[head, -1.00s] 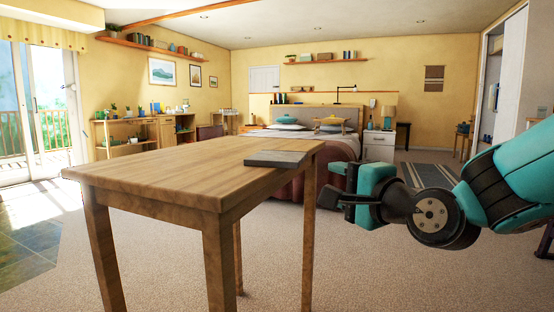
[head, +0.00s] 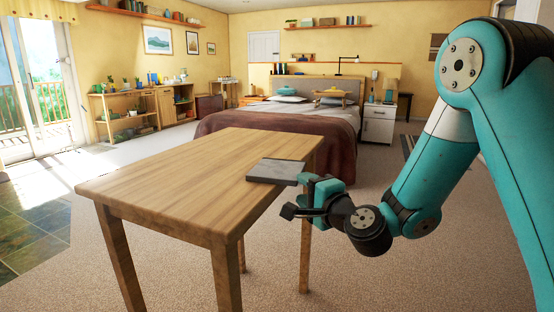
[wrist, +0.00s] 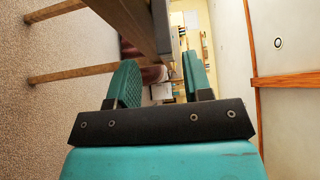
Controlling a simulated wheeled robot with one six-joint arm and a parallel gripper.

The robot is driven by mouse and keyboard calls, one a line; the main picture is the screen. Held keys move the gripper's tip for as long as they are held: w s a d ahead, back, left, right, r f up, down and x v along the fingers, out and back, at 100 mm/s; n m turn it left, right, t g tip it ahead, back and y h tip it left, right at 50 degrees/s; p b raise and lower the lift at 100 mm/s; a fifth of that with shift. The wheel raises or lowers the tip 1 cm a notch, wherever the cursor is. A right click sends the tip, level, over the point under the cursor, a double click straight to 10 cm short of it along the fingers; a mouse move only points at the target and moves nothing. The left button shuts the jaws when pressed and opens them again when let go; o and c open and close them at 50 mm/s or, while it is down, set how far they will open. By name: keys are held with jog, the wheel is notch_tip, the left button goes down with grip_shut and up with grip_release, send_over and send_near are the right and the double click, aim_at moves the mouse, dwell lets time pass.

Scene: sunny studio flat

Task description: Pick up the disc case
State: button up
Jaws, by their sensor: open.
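The disc case (head: 275,172) is a flat grey square lying on the wooden table (head: 190,175) at its right edge, and it seems to overhang a little. My gripper (head: 294,203) is just right of the table edge, below and in front of the case in the picture, apart from it as far as I can tell. In the wrist view my gripper (wrist: 160,78) has its two teal fingers spread with nothing held. The table's side shows between and above them, with a thin grey edge, likely the case (wrist: 162,28).
A bed (head: 325,125) with a dark red cover stands behind the table. A white bedside cabinet (head: 378,124) is to its right. Low shelves (head: 125,120) line the left wall. Carpet around the table is clear.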

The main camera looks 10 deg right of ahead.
aim_at(293, 175)
jog(key=shift+w+a+r+p, duration=0.2)
jog(key=shift+w+p, duration=0.55)
jog(key=shift+p, duration=0.25)
jog(key=shift+w+a+r+p, duration=0.2)
jog(key=shift+w+p, duration=0.5)
jog(key=shift+p, duration=0.3)
jog(key=shift+w+a+r+p, duration=0.1)
jog(key=shift+w+r+p, duration=0.1)
jog(key=shift+w+p, duration=0.7)
jog(key=shift+w+a+f+p, duration=0.1)
jog(key=shift+w+f+p, duration=0.2)
jog(key=shift+p, duration=0.1)
jog(key=shift+a+r, duration=0.1)
grip_shut()
